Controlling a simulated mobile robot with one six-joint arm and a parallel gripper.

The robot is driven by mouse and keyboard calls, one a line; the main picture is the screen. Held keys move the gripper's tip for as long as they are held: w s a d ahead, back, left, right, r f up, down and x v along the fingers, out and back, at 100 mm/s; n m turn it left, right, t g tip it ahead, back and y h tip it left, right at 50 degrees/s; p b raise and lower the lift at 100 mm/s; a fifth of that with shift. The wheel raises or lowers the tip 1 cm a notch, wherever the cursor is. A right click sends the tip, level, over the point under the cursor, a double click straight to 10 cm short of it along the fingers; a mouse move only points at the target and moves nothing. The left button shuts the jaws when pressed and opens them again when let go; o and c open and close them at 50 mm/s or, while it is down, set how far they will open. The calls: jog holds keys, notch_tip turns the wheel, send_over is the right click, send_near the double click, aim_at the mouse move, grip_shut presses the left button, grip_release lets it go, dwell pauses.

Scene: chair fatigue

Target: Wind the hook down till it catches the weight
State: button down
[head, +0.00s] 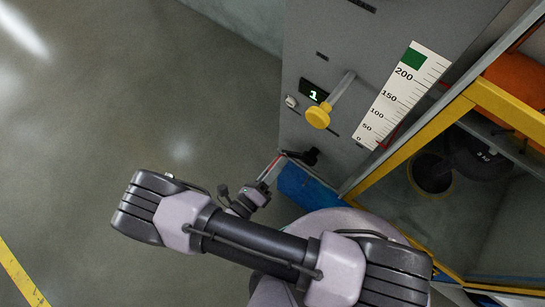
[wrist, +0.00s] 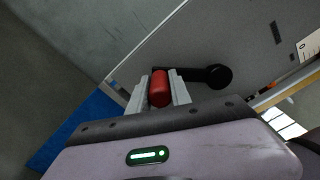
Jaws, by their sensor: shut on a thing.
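My gripper (wrist: 160,90) is shut on the red crank handle (wrist: 160,87) in the wrist view, one finger on each side of it. A black crank arm runs from the handle to a round hub (wrist: 218,77) on the grey cabinet's face. In the head view, my gripper (head: 271,168) is at the crank (head: 300,156), low on the cabinet. A dark, labelled object (head: 478,152), possibly the weight, is inside the yellow-framed bay, partly in shadow. I cannot make out the hook.
The grey cabinet (head: 345,30) carries a yellow-knobbed lever (head: 318,117), a display reading 1 (head: 313,93) and a white scale (head: 402,95) with a green zone at its top. An orange object (head: 518,85) is behind the yellow frame (head: 415,137).

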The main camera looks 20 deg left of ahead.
jog(key=s+d+f+n+b, duration=0.1)
jog(key=s+d+f+n, duration=0.1)
jog(key=d+n, duration=0.4)
jog(key=shift+s+d+f+n, duration=0.25)
jog(key=shift+f+n, duration=0.2)
jog(key=shift+n, duration=0.85)
jog(key=c, duration=1.2)
grip_release()
